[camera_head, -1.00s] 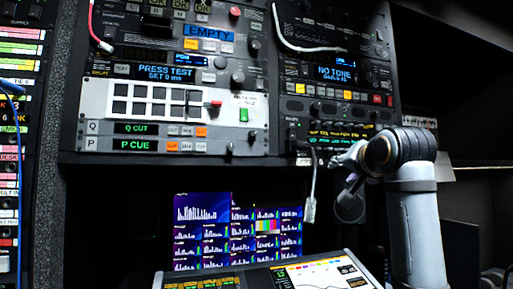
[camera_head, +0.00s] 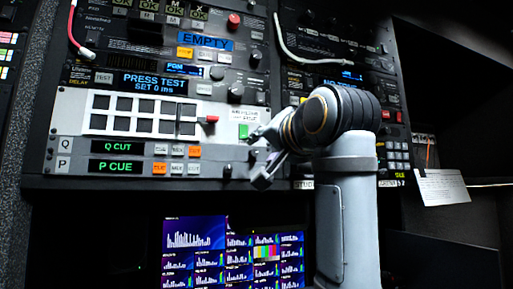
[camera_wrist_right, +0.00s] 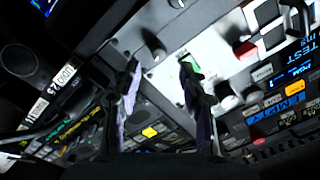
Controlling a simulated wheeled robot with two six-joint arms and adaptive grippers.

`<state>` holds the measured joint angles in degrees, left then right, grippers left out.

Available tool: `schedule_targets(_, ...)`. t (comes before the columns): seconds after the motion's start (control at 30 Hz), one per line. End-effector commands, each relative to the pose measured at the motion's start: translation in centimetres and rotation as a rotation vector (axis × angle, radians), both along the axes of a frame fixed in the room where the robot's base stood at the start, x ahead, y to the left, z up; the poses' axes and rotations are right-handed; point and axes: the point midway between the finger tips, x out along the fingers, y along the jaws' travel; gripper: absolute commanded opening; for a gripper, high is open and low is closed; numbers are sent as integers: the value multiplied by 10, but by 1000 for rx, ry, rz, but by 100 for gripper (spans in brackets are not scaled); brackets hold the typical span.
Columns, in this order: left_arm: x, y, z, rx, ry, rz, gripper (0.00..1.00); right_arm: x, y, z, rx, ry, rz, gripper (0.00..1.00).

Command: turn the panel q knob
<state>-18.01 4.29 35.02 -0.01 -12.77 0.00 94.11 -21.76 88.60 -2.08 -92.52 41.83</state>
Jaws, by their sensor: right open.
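Panel Q is the row with the green "Q CUT" display (camera_head: 108,149), above the "P CUE" row (camera_head: 118,167). Small dark knobs sit at the right end of these rows: one (camera_head: 252,155) level with the Q row, one (camera_head: 228,170) lower and left. I cannot tell for sure which is the panel Q knob. My right gripper (camera_head: 260,157) is open at that right end, its fingers above and below the upper knob. In the wrist view the open fingers (camera_wrist_right: 160,84) show, with a dark knob (camera_wrist_right: 154,48) beyond them, apparently between them. Contact is unclear. My left gripper is out of view.
A green button (camera_head: 243,131) and red lever knob (camera_head: 212,119) sit close above the gripper. A larger grey knob (camera_head: 235,92) is higher. Monitors (camera_head: 235,255) stand below the rack in open dark space. A paper card (camera_head: 441,187) hangs at right.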

Motion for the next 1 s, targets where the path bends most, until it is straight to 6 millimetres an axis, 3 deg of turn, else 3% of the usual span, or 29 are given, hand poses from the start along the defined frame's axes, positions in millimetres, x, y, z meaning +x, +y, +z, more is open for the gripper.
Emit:
schedule_targets(0.1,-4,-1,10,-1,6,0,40,23,8,2,-1,3,0,43)
schedule_targets(0.23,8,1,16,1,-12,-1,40,40,15,2,-1,1,1,43)
schedule_targets(0.4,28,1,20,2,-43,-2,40,49,18,1,-1,-1,1,43)
schedule_targets(0.63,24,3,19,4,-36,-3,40,50,18,0,-1,-1,1,41)
schedule_targets(0.93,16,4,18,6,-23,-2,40,49,18,0,0,-2,0,0)
schedule_targets(1.0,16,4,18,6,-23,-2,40,49,18,0,0,-2,0,0)
